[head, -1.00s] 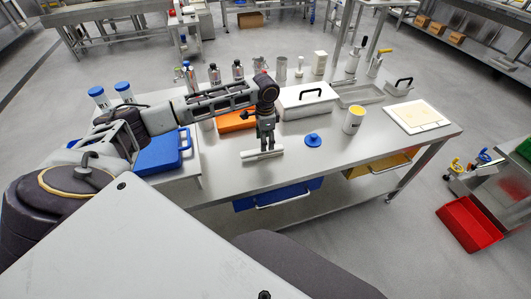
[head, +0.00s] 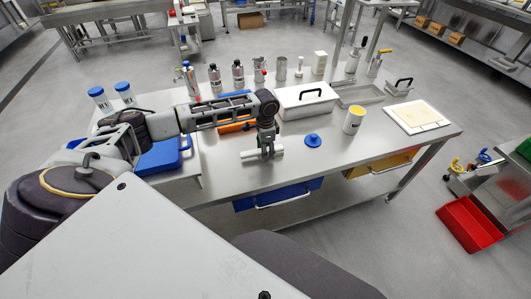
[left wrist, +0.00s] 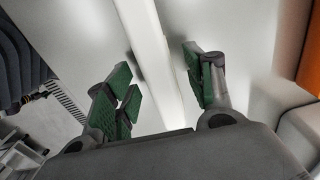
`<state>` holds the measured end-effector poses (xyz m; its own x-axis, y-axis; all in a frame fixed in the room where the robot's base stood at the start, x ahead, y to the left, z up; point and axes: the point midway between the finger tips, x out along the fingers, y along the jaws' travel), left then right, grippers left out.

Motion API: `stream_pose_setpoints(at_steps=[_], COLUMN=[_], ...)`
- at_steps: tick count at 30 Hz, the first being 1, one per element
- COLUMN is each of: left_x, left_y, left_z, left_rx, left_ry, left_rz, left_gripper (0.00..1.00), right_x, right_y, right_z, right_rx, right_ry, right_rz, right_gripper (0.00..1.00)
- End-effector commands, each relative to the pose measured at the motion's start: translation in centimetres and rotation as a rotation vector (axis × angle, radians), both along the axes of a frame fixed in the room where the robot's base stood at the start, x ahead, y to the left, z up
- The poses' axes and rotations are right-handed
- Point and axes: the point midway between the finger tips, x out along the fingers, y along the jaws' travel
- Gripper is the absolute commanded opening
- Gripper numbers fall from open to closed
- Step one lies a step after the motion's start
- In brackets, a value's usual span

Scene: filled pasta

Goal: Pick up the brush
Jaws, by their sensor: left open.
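A long white bar (head: 276,153), which seems to be the brush, lies flat near the front edge of the steel table; no bristles can be made out. My left gripper (head: 265,153) points down over it and hides its middle. In the left wrist view the white bar (left wrist: 148,45) runs between the two green-padded fingers (left wrist: 166,88). The fingers are open, one on either side of it, with gaps visible. I cannot tell how far the fingertips are above the table. My right gripper is not in view.
A blue lid (head: 312,140) and a white cup (head: 353,121) stand to the right on the steel table (head: 330,165). A white box with a black handle (head: 307,103) and an orange object (head: 236,128) are behind. A blue case (head: 163,155) lies left.

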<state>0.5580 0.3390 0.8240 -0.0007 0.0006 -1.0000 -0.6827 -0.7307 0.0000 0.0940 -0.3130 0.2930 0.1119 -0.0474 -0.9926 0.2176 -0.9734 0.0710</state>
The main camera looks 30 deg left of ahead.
Motion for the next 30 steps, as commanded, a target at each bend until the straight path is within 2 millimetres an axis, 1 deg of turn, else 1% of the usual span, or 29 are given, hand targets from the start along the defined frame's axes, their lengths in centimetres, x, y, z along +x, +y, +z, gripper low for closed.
stream_pose_setpoints(at_steps=[3, 7, 16, 17, 27, 28, 30], left_x=[0.0, 0.0, 0.0, 0.0, 0.0, 0.0, 0.0], left_y=[0.0, 0.0, 0.0, 0.0, 0.0, 0.0, 0.0], left_z=[-0.5, -0.5, -0.5, -0.5, -0.4, -0.4, -0.4], left_rx=[-0.001, -0.001, 0.000, -0.001, 0.000, 0.000, -0.001], left_ry=[-0.001, -0.001, 0.000, -0.001, 0.000, 0.000, -0.001], left_rz=[-0.001, -0.001, -0.001, -0.001, 0.000, 0.000, 0.000], left_gripper=[0.54, 0.54, 0.54, 0.51, 0.07, 0.04, 0.04], right_x=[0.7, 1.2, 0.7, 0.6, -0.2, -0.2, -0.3], right_y=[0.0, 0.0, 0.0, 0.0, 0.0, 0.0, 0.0], right_z=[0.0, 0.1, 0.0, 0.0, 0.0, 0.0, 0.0], right_rx=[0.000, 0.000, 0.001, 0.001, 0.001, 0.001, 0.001], right_ry=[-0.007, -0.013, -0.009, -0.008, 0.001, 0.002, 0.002], right_rz=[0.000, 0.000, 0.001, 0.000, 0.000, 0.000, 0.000], right_gripper=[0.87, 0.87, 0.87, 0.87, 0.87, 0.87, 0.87])
